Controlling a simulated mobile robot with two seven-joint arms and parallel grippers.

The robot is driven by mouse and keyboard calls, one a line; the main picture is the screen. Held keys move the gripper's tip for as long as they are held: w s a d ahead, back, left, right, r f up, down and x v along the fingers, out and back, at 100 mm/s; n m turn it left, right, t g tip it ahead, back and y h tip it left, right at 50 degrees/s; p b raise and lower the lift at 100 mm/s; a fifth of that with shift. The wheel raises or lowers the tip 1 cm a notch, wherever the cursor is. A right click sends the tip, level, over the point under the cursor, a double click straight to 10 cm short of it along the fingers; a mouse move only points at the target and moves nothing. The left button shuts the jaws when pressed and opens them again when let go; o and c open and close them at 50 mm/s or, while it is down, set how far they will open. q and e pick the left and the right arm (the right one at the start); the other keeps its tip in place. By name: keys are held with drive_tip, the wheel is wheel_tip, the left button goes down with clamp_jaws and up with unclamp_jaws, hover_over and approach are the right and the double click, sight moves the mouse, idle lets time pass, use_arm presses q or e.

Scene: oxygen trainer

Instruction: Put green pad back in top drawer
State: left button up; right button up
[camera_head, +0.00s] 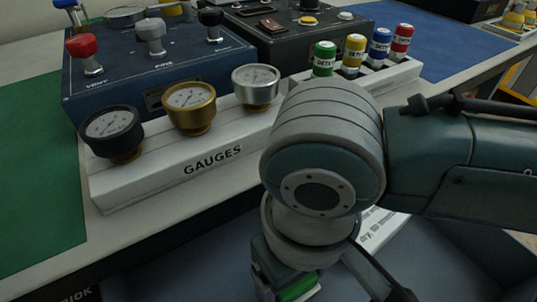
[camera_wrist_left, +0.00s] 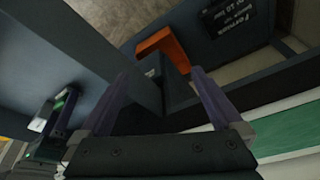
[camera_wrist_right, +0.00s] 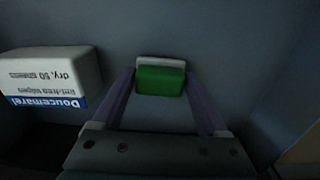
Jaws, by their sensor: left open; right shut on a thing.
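The green pad (camera_wrist_right: 160,80), with a pale backing, sits between the fingertips of my right gripper (camera_wrist_right: 160,74), which is shut on it. In the head view a green edge of the pad (camera_head: 299,288) shows at the bottom, partly hidden by my right wrist and gripper (camera_head: 292,284). They are over the blue-grey interior of the open drawer (camera_head: 205,262). In the left wrist view my left gripper (camera_wrist_left: 164,74) is open, with a dark bar-like part (camera_wrist_left: 178,88) between its fingers. I cannot tell whether they touch it. My left gripper is out of the head view.
A white wipes box (camera_wrist_right: 50,75) lies left of the pad in the right wrist view. Above the drawer, the bench holds a white gauge stand (camera_head: 190,165), a blue switch box (camera_head: 150,75) and colored-cap bottles (camera_head: 353,52). An orange part (camera_wrist_left: 165,45) is near my left fingers.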

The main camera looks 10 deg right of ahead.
drive_tip(key=shift+f, duration=0.3)
drive_tip(key=shift+f, duration=0.1)
drive_tip(key=o, duration=1.2)
wheel_tip(320, 180, up, 11)
drive_tip(key=p, duration=0.4)
drive_tip(key=s+a+r+t+y, duration=0.2)
drive_tip(key=s+a+y, duration=0.1)
drive_tip(key=y, duration=0.1)
drive_tip(key=s+d+h, duration=0.1)
drive_tip(key=d, duration=0.4)
drive_tip(key=s+d+m+t+h, duration=0.1)
drive_tip(key=s+d, duration=0.1)
drive_tip(key=d, duration=0.3)
drive_tip(key=s+d+f+m+h, duration=0.1)
drive_tip(key=d, duration=0.4)
drive_tip(key=shift+s+f+t+h+p, duration=0.1)
drive_tip(key=shift+s+t+h+p, duration=0.2)
drive_tip(key=shift+s+h+p, duration=0.1)
